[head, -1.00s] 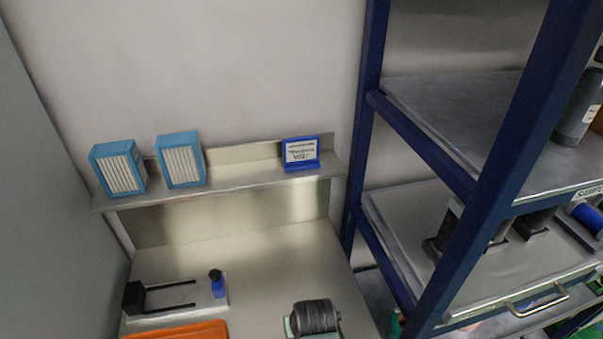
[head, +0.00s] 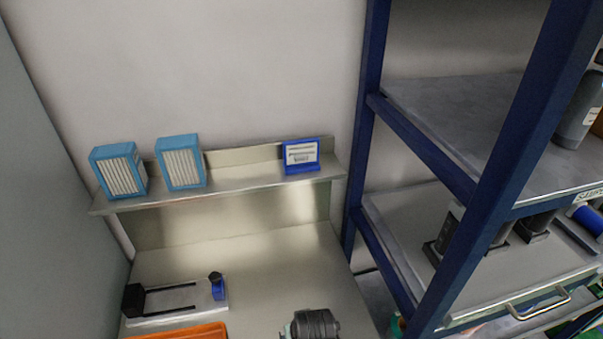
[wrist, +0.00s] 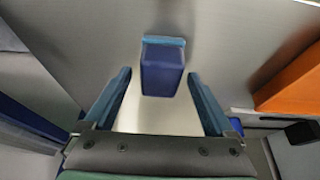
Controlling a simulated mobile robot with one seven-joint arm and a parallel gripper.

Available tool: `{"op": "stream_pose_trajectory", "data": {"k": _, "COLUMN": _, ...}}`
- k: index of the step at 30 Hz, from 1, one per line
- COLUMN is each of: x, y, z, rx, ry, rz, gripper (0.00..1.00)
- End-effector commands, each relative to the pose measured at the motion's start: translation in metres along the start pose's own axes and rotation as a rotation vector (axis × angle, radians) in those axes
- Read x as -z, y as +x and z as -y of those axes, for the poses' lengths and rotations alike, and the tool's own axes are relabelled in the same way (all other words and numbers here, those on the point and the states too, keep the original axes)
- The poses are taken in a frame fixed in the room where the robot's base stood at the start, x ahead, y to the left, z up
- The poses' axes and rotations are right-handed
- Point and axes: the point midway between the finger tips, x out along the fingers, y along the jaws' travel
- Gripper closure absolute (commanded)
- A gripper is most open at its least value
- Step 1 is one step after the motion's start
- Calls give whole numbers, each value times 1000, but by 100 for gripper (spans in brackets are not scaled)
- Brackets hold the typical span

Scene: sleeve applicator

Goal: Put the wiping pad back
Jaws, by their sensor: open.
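The wiping pad appears to be the dark blue block with a light blue strip along its far edge (wrist: 161,75) in the wrist view. It is on the pale metal bench top, between the two blue fingers of my gripper (wrist: 159,76). My gripper is open, with a gap between each finger and the block. I cannot tell how far above or around the block the fingertips are. In the head view neither the block nor my fingers can be made out; a dark ribbed part of my arm shows at the bottom edge.
An orange tray (wrist: 290,80) lies to the right in the wrist view and at the bottom of the head view (head: 180,333). A black-pronged fixture (head: 170,300) stands on the bench. Blue boxes (head: 180,165) and a sign (head: 301,155) occupy the shelf. A blue-framed rack (head: 490,180) stands right.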

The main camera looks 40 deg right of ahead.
Motion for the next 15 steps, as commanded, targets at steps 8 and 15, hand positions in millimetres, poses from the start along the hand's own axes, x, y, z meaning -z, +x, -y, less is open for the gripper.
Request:
{"op": "stream_pose_trajectory", "data": {"k": 8, "x": 2, "y": -14, "z": 0, "rx": 0, "ry": 0, "rz": -2, "gripper": 11}}
{"op": "stream_pose_trajectory", "data": {"k": 15, "x": 2, "y": -53, "z": 0, "rx": 0, "ry": 0, "rz": -3, "gripper": 11}}
